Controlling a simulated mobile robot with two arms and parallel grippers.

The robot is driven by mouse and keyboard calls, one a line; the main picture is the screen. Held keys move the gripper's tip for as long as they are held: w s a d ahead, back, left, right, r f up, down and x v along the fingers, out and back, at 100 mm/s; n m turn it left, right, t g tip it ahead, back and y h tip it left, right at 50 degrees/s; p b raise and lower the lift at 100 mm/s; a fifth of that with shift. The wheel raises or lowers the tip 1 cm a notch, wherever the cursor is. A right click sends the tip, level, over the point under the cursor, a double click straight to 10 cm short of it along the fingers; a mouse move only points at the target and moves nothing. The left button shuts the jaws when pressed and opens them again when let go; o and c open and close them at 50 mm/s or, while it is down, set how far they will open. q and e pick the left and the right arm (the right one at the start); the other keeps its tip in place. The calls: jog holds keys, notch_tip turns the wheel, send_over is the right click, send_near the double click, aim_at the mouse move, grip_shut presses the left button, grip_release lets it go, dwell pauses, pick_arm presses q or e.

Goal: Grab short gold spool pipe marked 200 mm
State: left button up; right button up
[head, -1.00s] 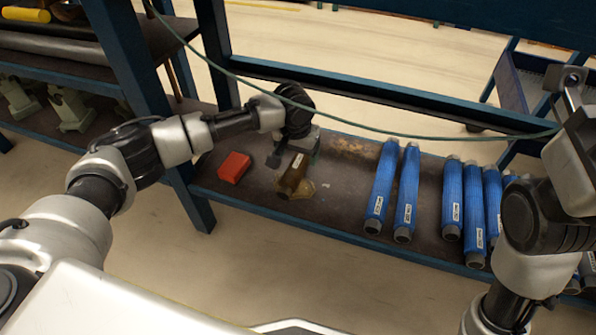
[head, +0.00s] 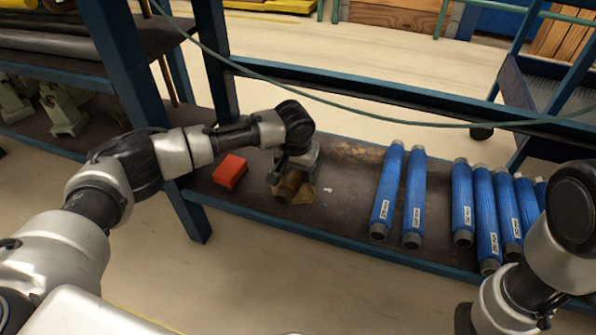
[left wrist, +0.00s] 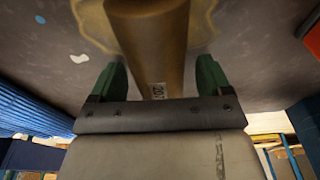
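The short gold spool pipe (head: 297,186) lies on the dark shelf beside a red block. In the left wrist view the pipe (left wrist: 158,45) runs between my left gripper's green fingers (left wrist: 160,72), and a white label reading 200 faces the camera. One finger is on each side of the pipe. The fingers stand apart, with a narrow gap seeming to show beside the pipe. In the head view my left gripper (head: 292,170) is over the pipe and hides part of it. My right arm shows at the lower right, but its gripper is out of view.
The red block (head: 230,171) lies left of the pipe. Several blue pipes (head: 414,195) lie to the right, past a bare stretch of shelf (head: 345,190). A blue upright (head: 130,75) and a rail (head: 385,98) frame the shelf. A green cable hangs across.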

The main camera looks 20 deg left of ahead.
pick_arm(q)
jog(key=c, duration=1.2)
jog(key=shift+c, duration=0.7)
jog(key=shift+r, duration=0.1)
